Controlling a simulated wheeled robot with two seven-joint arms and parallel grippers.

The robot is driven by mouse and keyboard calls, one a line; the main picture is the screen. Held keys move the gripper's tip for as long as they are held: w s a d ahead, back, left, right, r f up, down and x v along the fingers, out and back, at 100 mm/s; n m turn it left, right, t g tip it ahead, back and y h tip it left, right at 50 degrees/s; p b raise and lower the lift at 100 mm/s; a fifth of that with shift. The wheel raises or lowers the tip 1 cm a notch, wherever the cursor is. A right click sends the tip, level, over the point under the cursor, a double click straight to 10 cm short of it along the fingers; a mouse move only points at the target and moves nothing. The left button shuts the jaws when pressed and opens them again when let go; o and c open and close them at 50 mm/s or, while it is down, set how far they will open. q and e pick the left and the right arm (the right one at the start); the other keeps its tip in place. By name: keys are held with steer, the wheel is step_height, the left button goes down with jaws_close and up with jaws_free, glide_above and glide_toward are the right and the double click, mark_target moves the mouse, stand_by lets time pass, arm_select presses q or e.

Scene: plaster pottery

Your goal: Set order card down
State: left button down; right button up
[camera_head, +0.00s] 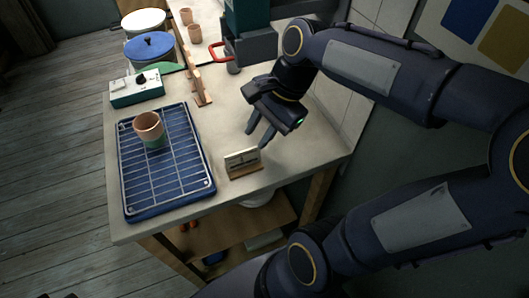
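The order card (242,160) is a small pale card with dark print, upright in a wooden stand (246,173). It stands on the pale countertop near the front edge, right of the blue tray. My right gripper (257,139) reaches down from the upper right, just behind the card's upper right corner. Its two dark fingers are apart with nothing between them. One fingertip is close to the card; I cannot tell if it touches. My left gripper is not in view.
A blue tray with a wire rack (180,185) holds a terracotta and green cup (150,130). A green control box (137,88), a wooden rail (195,77) and a dark machine with a red handle (245,47) stand behind. A wall borders the counter's right side.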

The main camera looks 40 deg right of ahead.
steer(key=s+a+f+n+t, duration=0.3)
steer(key=s+n, duration=0.5)
steer(key=n, duration=0.6)
steer(key=shift+a+f, duration=0.3)
steer(key=shift+f, duration=0.25)
